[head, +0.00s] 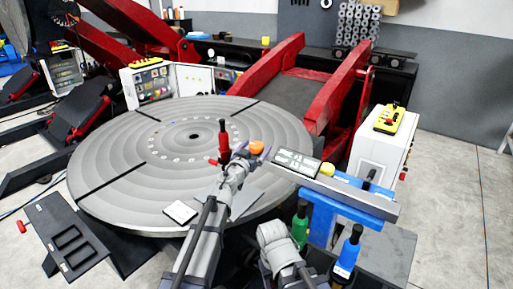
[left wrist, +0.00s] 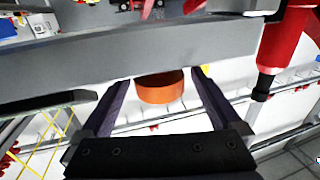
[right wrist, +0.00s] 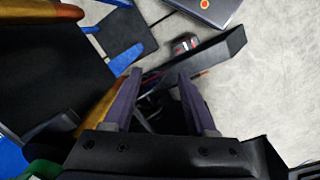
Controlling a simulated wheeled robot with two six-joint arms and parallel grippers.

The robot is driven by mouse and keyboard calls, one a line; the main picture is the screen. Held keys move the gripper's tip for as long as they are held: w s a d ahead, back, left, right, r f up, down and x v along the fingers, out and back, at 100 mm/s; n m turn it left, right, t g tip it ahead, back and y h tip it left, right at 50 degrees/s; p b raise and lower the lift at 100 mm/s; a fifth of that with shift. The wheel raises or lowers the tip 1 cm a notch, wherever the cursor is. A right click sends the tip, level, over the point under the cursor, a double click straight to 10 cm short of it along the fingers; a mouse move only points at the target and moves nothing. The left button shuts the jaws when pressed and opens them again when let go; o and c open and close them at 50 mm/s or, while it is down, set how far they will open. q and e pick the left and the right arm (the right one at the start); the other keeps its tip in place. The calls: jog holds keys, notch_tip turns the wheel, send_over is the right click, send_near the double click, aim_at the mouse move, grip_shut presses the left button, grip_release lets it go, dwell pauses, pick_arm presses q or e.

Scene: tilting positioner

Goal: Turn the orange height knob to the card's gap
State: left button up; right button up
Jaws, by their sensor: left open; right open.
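The orange knob (head: 257,148) shows at the front right of the round turntable, by the tips of my left gripper (head: 254,155). In the left wrist view, the orange knob (left wrist: 160,90) sits between the two spread fingers of my left gripper (left wrist: 168,76), under a grey bar. I see space on both sides of it, and no clear contact. A small white card (head: 180,212) lies on the turntable's front edge; its writing is too small to read. My right gripper (right wrist: 158,78) is open and empty in the right wrist view.
A red clamp with a black grip (head: 223,140) stands left of the knob; it also shows in the left wrist view (left wrist: 285,45). A display panel (head: 297,162) lies right of the knob. Green (head: 300,222) and blue (head: 349,248) bottle-shaped things stand at the front right.

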pick_arm(q)
jog(key=shift+w, duration=0.1)
jog(key=c, duration=1.4)
jog(key=shift+o, duration=0.2)
jog(key=shift+w+m+g+h, duration=0.15)
jog(key=shift+m+g+h, duration=0.75)
jog(key=shift+h, duration=0.5)
jog(key=shift+m+g+h, duration=0.3)
jog(key=shift+m+h, duration=0.3)
jog(key=o, duration=1.4)
jog(key=shift+c, duration=0.2)
jog(key=shift+s, duration=0.2)
